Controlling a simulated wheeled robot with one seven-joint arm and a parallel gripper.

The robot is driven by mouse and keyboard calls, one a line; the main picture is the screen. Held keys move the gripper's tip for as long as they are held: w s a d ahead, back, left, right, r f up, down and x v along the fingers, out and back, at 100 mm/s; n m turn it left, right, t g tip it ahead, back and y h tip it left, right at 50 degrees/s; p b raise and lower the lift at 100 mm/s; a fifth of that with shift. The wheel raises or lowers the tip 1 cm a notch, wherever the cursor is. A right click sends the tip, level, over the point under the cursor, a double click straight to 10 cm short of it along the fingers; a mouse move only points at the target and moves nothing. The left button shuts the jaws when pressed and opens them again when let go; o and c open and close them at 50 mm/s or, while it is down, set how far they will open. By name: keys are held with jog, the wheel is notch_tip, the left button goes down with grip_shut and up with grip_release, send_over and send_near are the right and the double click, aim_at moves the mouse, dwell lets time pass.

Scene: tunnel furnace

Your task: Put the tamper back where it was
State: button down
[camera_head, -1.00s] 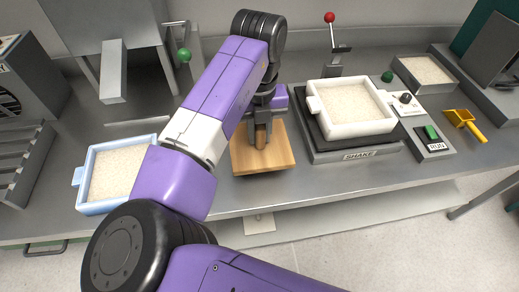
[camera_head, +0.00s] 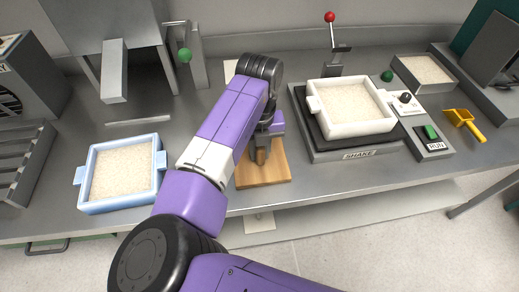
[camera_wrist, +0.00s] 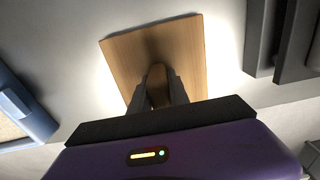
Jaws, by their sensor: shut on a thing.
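The tamper is a flat, square wooden plate (camera_head: 274,172) with an upright, rounded wooden handle. My gripper (camera_head: 262,150) is shut on the handle. The wrist view shows the plate (camera_wrist: 190,50) spread out beyond the fingers, and the handle (camera_wrist: 156,80) between the dark fingertips (camera_wrist: 158,95). The plate is near the front edge of the grey bench, between the blue-rimmed tray and the shaker. It looks level and low over the bench top. I cannot tell whether its underside touches the bench.
A blue tray of pale grains (camera_head: 125,172) stands to the left. A white tray of grains (camera_head: 348,107) sits on the shaker (camera_head: 355,154) to the right. A yellow scoop (camera_head: 466,123) lies farther right. A red-knobbed lever (camera_head: 332,45) rises behind. A pale card (camera_head: 230,70) lies at the back.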

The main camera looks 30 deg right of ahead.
jog(key=c, duration=1.3)
grip_release()
jog(key=shift+o, duration=0.2)
notch_tip(320, 180, up, 12)
jog(key=shift+r+b, duration=0.15)
jog(key=shift+b, duration=0.4)
